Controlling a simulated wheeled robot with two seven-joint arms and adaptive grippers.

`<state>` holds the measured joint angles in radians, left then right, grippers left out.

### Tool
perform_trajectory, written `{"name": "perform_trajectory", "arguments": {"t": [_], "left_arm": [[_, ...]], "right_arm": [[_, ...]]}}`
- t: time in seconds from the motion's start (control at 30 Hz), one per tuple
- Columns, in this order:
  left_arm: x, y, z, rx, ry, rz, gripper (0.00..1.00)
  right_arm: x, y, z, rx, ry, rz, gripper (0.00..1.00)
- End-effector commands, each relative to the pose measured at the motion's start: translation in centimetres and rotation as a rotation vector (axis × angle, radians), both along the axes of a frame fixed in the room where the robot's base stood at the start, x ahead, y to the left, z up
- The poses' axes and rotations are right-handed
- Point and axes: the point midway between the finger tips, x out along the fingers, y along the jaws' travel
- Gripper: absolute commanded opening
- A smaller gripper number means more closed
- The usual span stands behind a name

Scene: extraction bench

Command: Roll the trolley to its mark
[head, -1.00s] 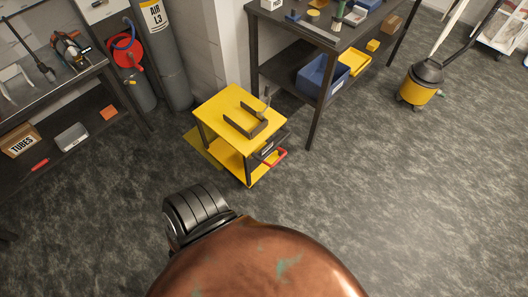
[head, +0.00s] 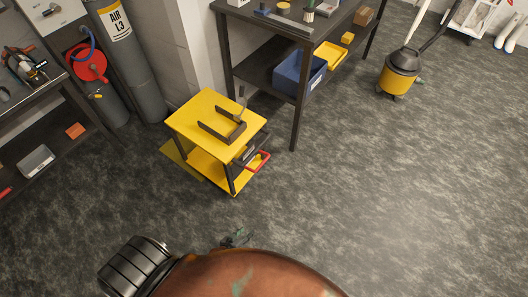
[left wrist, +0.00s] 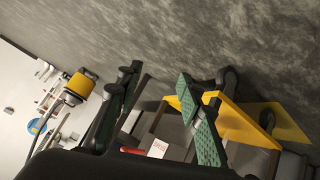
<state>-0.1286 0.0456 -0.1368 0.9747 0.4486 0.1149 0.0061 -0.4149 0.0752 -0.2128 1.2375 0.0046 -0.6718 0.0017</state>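My right gripper is out of view.
A dark bench (head: 298,85) with a blue bin (head: 298,75) stands behind the trolley to the right. Gas cylinders (head: 128,65) and a shelf stand left. A yellow vacuum (head: 398,78) stands far right. Floor in front and right is clear.

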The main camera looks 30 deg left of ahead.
Motion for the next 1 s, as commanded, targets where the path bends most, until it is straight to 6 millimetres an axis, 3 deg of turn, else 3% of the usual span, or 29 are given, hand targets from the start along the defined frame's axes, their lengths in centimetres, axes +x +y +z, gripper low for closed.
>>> {"name": "perform_trajectory", "arguments": {"t": [0.03,0.1,0.2,0.33,0.5,0.7,0.83,1.0], "left_arm": [[4.5,0.1,0.4,-0.046,-0.110,0.069,0.34],[10.3,0.5,3.4,-0.117,-0.269,0.172,0.34],[17.0,1.8,8.0,-0.225,-0.485,0.323,0.34],[22.9,4.0,13.7,-0.378,-0.736,0.519,0.34],[26.4,6.9,18.9,-0.568,-0.974,0.744,0.34],[27.5,8.7,21.7,-0.708,-1.104,0.899,0.34],[27.9,9.3,22.5,-0.741,-1.131,0.931,0.34],[29.6,10.7,22.9,-0.742,-1.133,0.929,0.34]], "right_arm": [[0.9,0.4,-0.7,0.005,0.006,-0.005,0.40],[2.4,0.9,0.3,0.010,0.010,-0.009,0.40],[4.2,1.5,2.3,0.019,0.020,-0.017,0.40],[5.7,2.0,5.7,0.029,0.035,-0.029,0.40],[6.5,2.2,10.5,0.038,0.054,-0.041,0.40],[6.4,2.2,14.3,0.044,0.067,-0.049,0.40],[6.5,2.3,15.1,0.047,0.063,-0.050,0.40],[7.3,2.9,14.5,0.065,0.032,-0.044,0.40]]}}
